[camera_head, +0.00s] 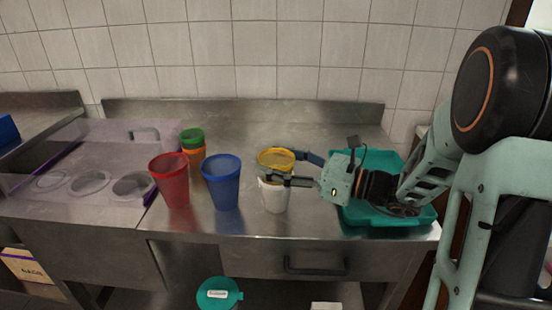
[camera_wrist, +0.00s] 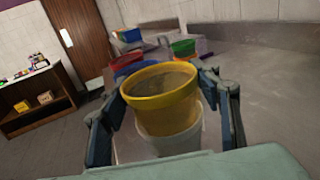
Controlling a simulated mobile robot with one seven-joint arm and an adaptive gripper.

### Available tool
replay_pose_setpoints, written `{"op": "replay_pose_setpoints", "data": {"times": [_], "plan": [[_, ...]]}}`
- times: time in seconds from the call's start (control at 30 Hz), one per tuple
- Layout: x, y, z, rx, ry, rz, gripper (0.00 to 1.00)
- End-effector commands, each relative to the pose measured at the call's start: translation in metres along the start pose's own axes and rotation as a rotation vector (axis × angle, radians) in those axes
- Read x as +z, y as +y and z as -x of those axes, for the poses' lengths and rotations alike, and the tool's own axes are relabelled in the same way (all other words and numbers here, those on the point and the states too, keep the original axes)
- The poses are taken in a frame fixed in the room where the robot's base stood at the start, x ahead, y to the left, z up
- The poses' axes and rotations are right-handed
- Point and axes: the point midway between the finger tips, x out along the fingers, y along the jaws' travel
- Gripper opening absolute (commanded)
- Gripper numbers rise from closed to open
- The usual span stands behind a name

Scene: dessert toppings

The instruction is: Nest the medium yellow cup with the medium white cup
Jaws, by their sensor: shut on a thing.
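The yellow cup (camera_head: 275,157) sits upright in the mouth of the white cup (camera_head: 275,198), which stands on the steel counter. Its upper part shows above the white rim. My gripper (camera_head: 280,170) has its fingers on either side of the yellow cup, just under its rim. In the wrist view the gripper (camera_wrist: 163,105) is shut on the yellow cup (camera_wrist: 162,95), and the white cup (camera_wrist: 175,142) shows around and below it. The yellow cup's lower part is hidden inside the white cup.
A blue cup (camera_head: 222,182) and a red cup (camera_head: 171,180) stand to the left. A green cup (camera_head: 192,138) is stacked in an orange cup (camera_head: 195,158) behind them. A teal tray (camera_head: 358,216) lies to the right under my arm. The counter behind is clear.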

Motion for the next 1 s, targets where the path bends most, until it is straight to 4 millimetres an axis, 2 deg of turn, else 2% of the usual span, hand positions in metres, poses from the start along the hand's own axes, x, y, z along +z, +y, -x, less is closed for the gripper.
{"op": "replay_pose_setpoints", "data": {"times": [0.13, 0.43, 0.47, 0.63, 1.0], "plan": [[-0.0081, 0.0000, 0.0001, 0.000, 0.000, 0.000, 0.40], [-0.0087, 0.0001, 0.0000, 0.000, 0.000, 0.000, 0.40], [-0.0087, 0.0001, 0.0000, 0.000, 0.000, 0.000, 0.59], [-0.0086, 0.0001, -0.0001, 0.000, 0.000, 0.000, 0.77], [-0.0087, 0.0001, -0.0001, 0.000, 0.000, 0.000, 0.77]]}}
